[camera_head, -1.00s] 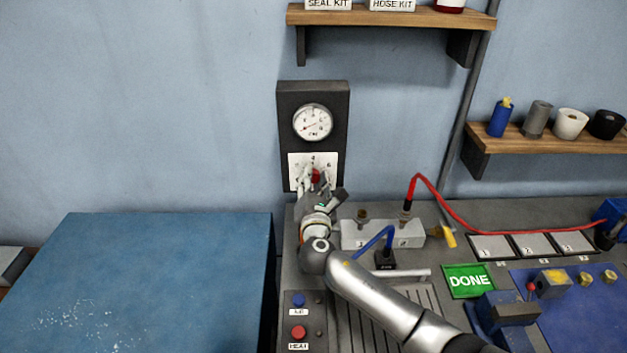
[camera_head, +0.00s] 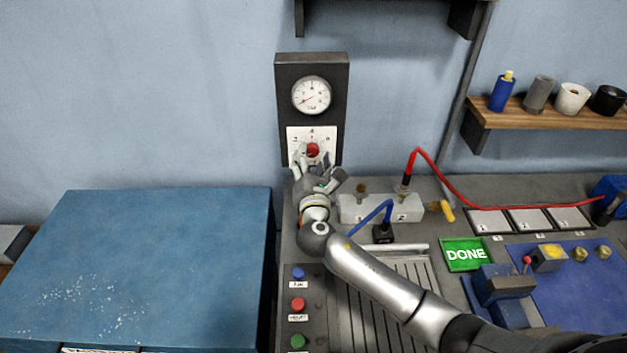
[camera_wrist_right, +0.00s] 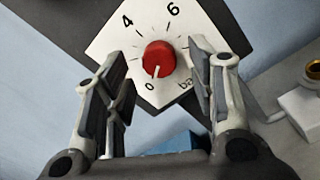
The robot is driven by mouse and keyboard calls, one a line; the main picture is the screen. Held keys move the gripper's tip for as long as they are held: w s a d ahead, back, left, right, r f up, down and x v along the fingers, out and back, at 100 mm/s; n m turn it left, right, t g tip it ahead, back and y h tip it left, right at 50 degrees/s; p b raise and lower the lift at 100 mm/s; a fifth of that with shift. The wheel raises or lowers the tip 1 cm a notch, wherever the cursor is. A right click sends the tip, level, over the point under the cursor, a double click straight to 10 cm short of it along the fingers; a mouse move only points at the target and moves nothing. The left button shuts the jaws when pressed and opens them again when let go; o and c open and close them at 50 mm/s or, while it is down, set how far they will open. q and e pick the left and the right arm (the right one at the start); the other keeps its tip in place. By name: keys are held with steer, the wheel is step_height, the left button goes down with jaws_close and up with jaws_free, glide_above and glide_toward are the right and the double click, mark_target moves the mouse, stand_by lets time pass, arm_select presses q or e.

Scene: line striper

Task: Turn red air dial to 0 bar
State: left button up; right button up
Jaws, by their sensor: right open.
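The red air dial (camera_head: 313,150) is a round red knob on a white scale plate (camera_head: 299,146) below a pressure gauge (camera_head: 311,95). In the right wrist view the dial (camera_wrist_right: 160,58) stands between and beyond my fingertips, and its white mark points close to the 0. My right gripper (camera_head: 312,167) is open just below and in front of the dial; in the wrist view the gripper (camera_wrist_right: 163,60) has a finger on each side, apart from the knob. The gauge needle points to the lower left; its exact reading is too small to tell. My left gripper is not in view.
A grey block (camera_head: 352,209) with red and blue hoses stands right of my right gripper. A green DONE sign (camera_head: 465,254) and a button panel (camera_head: 299,322) are on the bench. A blue box-like surface (camera_head: 150,260) lies left. The wall around the gauge board is clear.

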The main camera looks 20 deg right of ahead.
steer(key=v, duration=1)
steer(key=shift+f, duration=0.15)
